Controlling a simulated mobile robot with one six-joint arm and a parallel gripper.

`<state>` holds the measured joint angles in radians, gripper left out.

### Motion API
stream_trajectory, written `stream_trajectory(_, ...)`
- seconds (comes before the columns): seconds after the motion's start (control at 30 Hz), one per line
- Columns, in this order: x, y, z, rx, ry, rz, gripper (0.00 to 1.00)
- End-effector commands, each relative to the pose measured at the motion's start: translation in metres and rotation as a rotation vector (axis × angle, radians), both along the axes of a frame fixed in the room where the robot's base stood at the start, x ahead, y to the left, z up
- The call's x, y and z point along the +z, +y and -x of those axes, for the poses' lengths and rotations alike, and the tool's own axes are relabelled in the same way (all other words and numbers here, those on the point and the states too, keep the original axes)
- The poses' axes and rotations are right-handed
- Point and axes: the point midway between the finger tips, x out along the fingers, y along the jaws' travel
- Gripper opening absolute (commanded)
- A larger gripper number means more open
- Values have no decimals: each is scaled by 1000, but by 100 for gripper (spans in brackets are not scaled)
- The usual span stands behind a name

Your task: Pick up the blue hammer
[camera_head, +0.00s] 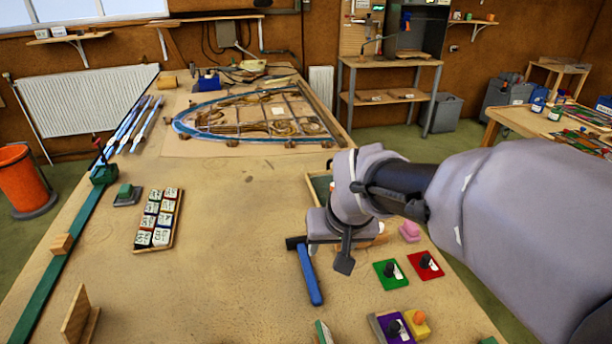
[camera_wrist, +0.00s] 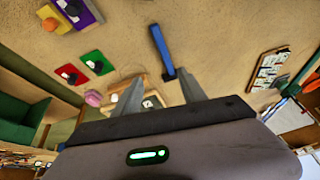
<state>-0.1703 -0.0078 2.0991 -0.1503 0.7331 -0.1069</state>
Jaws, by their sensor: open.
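The blue hammer (camera_head: 311,277) lies on the table in the head view, its blue handle pointing toward the front and its black head at the far end, partly hidden by my gripper. In the wrist view the hammer's blue handle (camera_wrist: 160,48) runs down the picture, its lower end between my fingertips. My gripper (camera_head: 330,258) is at the hammer's head end, just right of it in the head view. In the wrist view my gripper (camera_wrist: 161,77) is open, with nothing held between its two fingers. I cannot tell how high the fingertips are above the table.
Green (camera_head: 390,273) and red (camera_head: 425,265) squares with dark knobs lie right of the hammer, with purple and yellow pieces in front. A pink lump (camera_head: 410,231) is near my wrist. A tray of labelled blocks (camera_head: 158,220) stands left.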

Motion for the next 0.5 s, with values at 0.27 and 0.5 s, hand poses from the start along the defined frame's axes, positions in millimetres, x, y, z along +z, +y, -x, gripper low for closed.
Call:
stream_trajectory(0.27,-43,27,-54,127,14,71,49)
stream_trajectory(0.5,-110,32,-78,128,16,72,49)
